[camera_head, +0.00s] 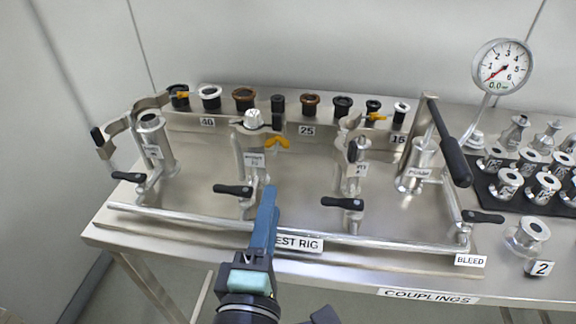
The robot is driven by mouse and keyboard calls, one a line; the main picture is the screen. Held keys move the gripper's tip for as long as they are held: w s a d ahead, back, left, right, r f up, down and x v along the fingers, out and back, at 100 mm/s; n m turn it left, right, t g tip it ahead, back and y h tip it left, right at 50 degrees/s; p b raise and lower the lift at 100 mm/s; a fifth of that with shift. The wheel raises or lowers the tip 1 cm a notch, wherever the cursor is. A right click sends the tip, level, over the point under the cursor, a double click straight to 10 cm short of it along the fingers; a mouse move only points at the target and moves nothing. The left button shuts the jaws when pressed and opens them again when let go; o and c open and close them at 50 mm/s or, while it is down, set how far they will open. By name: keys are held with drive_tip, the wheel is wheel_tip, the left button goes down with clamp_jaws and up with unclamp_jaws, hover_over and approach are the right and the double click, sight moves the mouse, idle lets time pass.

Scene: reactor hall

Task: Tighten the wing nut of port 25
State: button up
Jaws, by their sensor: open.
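The middle port (251,178) of the test rig carries a small tag that I read only faintly, possibly as port 25. A silver fitting (253,118) sits on top of it. A metal clamp (243,132) lies around the joint. Its orange wing nut (277,142) is at the clamp's right front side; how tight it is cannot be told. My gripper (268,195) is in front of this port, below the wing nut and apart from it in the picture. Its blue finger points up and away, seen nearly edge-on. It is open, with nothing seen in it.
Black valve handles (233,190) line the front above a long pipe (340,242). A black lever (452,155) and gauge (501,66) stand right. Couplings (543,188) fill a dark mat.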

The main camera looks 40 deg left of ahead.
sight(284, 147)
drive_tip(key=p+x, duration=0.1)
drive_tip(key=x, duration=1.1)
drive_tip(key=shift+w+a, duration=0.2)
drive_tip(key=shift+w, duration=0.15)
drive_tip(key=shift+c, duration=0.3)
clamp_jaws()
